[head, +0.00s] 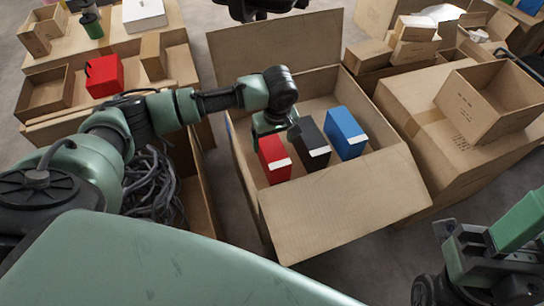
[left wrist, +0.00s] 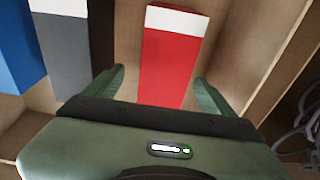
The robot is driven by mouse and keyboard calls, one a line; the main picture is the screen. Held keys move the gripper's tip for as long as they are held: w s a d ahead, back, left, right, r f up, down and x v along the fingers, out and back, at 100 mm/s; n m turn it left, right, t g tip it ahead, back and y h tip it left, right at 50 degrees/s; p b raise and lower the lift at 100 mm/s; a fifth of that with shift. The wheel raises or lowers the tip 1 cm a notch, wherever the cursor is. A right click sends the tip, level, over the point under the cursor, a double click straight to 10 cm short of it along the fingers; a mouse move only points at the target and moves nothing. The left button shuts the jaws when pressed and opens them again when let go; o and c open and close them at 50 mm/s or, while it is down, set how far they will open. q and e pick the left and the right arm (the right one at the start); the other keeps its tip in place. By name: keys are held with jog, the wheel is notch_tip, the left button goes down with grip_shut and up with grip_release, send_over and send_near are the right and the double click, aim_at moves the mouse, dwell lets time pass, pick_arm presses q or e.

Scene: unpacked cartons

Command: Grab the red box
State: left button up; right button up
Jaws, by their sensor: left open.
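The red box (head: 273,159) stands in the open carton (head: 345,215), at the left of a row with a black box (head: 312,145) and a blue box (head: 345,133). It has a white band at one end. My left gripper (head: 274,136) is open above the red box and partly hides it in the head view. In the left wrist view the red box (left wrist: 168,62) lies between and beyond the two open fingers (left wrist: 160,84), with nothing gripped. My right gripper (head: 490,258) is at the bottom right, away from the carton; its jaws are unclear.
The carton's walls and raised flap (head: 275,45) surround the boxes. Dark cables (head: 152,185) fill a carton on the left. More cartons (head: 440,110) stand on the right.

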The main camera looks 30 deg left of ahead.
pick_arm(q)
jog(key=f+b, duration=0.3)
jog(key=f, duration=0.2)
jog(key=shift+s+a+f+b, duration=0.1)
jog(key=shift+s+a+b, duration=0.1)
jog(key=shift+b, duration=0.15)
jog(key=shift+f, duration=0.15)
grip_shut()
